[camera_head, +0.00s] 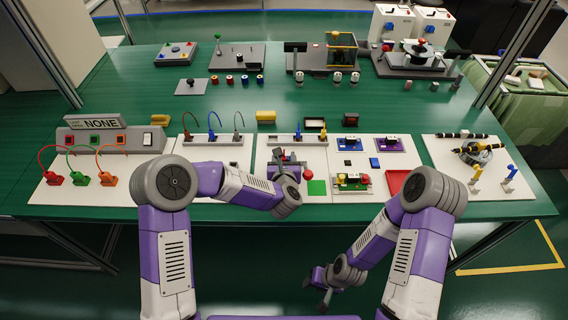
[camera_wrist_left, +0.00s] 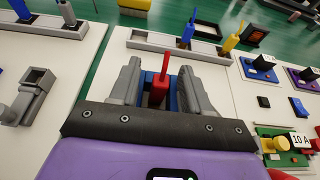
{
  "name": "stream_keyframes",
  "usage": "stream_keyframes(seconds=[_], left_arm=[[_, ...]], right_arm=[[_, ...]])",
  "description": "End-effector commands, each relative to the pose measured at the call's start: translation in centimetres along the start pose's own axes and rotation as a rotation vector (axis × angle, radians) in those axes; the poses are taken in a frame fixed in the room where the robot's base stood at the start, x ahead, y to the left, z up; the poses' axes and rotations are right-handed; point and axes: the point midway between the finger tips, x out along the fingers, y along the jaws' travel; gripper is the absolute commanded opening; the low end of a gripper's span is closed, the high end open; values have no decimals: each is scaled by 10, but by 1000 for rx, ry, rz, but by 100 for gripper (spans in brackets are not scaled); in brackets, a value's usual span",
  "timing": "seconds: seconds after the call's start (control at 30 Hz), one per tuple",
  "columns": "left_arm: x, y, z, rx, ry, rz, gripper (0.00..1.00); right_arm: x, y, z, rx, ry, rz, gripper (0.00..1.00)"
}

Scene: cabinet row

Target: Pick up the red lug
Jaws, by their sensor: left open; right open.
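The red lug (camera_wrist_left: 162,78) stands upright between the jaws of my left gripper (camera_wrist_left: 155,85) in the left wrist view. Blue parts flank its lower end, and its base is partly hidden by the gripper body. The fingers are open, one on each side, with a gap to the red stem. In the head view my left gripper (camera_head: 283,158) is low over the middle white board, and the lug is hard to make out there. My right gripper (camera_head: 322,281) is open and empty, off the table's front edge.
A grey rack (camera_wrist_left: 150,41) beyond the left gripper holds a blue lug (camera_wrist_left: 188,32) and a yellow lug (camera_wrist_left: 231,38). A green block (camera_head: 317,187) and a red tray (camera_head: 396,181) lie to the right. Cabled terminals (camera_head: 80,178) stand at the left.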

Motion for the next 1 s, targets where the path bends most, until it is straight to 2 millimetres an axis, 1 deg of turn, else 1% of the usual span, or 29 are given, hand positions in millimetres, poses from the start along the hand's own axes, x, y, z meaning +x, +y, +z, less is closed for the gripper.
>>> stream_keyframes(seconds=[0.1,0.37,0.4,0.77,0.87,1.0], left_arm=[[0,0,0,0,0,0,47],[0,0,0,0,0,0,7],[0,0,0,0,0,0,1],[-1,0,3,0,-1,0,0],[-5,0,14,-1,-2,-1,0],[-15,0,41,-1,-5,0,0]], right_arm=[[0,0,0,0,0,0,43],[0,0,0,0,0,0,43],[0,0,0,0,0,0,43],[-1,0,0,0,0,0,43],[-5,-2,0,0,0,0,43],[-14,-5,1,0,0,0,43]])
